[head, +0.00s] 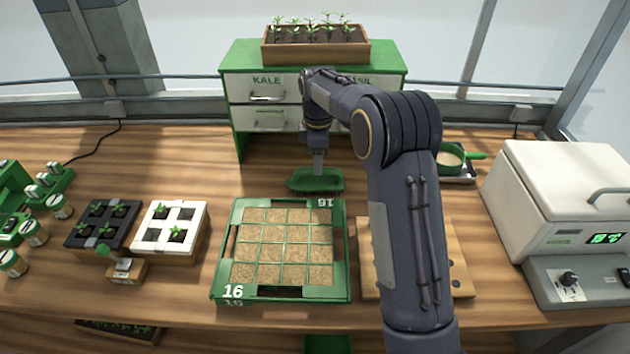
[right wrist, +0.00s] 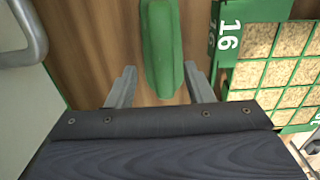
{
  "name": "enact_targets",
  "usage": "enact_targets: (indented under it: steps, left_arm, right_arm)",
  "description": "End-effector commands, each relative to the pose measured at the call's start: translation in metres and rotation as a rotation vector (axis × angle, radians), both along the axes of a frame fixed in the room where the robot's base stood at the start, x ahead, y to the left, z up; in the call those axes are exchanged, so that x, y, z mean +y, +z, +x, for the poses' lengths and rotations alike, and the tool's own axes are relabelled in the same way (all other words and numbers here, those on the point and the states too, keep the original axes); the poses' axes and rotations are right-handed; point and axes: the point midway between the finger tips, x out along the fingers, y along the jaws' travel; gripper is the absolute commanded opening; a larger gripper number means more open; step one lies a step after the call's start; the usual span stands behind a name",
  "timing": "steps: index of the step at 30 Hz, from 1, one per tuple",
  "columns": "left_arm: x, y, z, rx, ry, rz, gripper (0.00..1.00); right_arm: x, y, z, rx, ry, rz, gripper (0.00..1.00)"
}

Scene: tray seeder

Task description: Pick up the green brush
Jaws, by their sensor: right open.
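The green brush (head: 305,184) lies on the table between the seed tray and the drawer cabinet. In the right wrist view the brush (right wrist: 162,42) runs lengthwise between the two fingers. My right gripper (head: 318,170) points down over the brush. In the right wrist view the right gripper (right wrist: 160,68) is open, with one finger on each side of the brush and nothing visibly gripped. I cannot tell whether the fingers touch it. My left gripper is not in view.
The green seed tray (head: 341,250) marked 16 is just in front of the brush. The drawer cabinet (head: 240,150) stands close behind, and its metal handle (right wrist: 35,28) shows in the right wrist view. A wooden board (head: 367,285) lies partly hidden under my right arm.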

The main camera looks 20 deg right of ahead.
Motion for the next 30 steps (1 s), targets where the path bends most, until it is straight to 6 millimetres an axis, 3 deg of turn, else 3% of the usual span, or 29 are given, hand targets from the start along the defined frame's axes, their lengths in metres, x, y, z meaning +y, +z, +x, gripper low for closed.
enact_targets:
  steps: [8,17,27,30]
  left_arm:
    - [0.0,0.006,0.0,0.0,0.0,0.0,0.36]
    - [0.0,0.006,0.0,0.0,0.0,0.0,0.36]
    - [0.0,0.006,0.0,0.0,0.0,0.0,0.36]
    - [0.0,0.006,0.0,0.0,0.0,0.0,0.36]
  right_arm:
    - [0.0,-0.038,-0.004,0.003,0.0,-0.001,0.47]
    - [0.0,-0.042,-0.004,0.0,-0.001,0.0,0.46]
    - [0.0,-0.042,-0.004,0.0,-0.001,0.0,0.01]
    - [0.0,-0.041,-0.004,-0.001,-0.001,0.0,0.0]
